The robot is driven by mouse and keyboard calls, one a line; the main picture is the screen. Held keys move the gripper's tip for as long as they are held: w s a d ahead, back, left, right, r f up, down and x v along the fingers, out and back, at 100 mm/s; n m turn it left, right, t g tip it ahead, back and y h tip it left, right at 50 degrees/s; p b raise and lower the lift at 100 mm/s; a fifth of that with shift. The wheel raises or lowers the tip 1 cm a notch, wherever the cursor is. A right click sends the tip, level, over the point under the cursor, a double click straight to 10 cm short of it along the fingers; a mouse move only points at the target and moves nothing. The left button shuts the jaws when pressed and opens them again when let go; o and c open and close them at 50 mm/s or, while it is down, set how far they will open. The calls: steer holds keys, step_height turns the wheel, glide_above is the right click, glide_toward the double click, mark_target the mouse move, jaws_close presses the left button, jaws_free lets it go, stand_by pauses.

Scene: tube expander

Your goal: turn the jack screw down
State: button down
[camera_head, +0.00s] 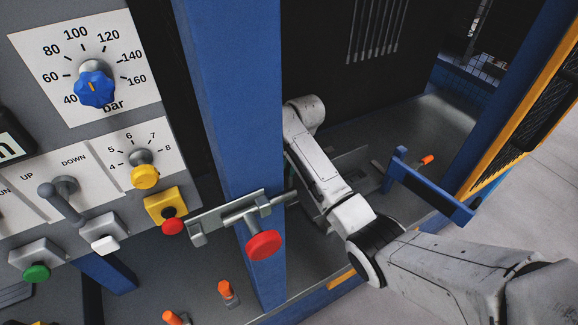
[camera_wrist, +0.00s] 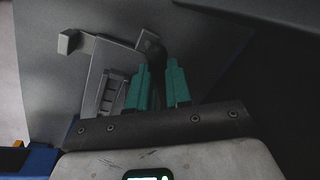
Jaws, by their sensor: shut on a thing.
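In the wrist view my gripper (camera_wrist: 157,66) has two teal fingers a small gap apart, shut on a dark grey metal part (camera_wrist: 149,43). This part stands against a grey bracket (camera_wrist: 105,62) with a hooked end on the left. I cannot tell whether the part is the jack screw's handle; most of it is hidden between and behind the fingers. In the head view my white arm reaches in behind the blue column, and it hides my fingers. A grey metal plate (camera_head: 350,160) shows behind the arm.
A blue upright column (camera_head: 235,90) stands left of my arm. A metal latch with a red knob (camera_head: 264,244) crosses its front. The control panel (camera_head: 130,200) with knobs and a lever is at left. A blue bracket (camera_head: 430,188) stands on the right.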

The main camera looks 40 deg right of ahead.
steer(key=shift+r, duration=0.1)
steer(key=shift+s+d+r+n+p, duration=0.1)
steer(key=shift+s+d+n+p, duration=0.05)
steer(key=shift+n+p, duration=0.75)
steer(key=n, duration=0.3)
steer(key=d+n+g+y+p, duration=0.1)
steer(key=n, duration=0.4)
steer(key=shift+s+d+n, duration=0.3)
steer(key=shift+n, duration=0.1)
steer(key=c, duration=1.1)
jaws_free()
steer(key=shift+o, duration=0.2)
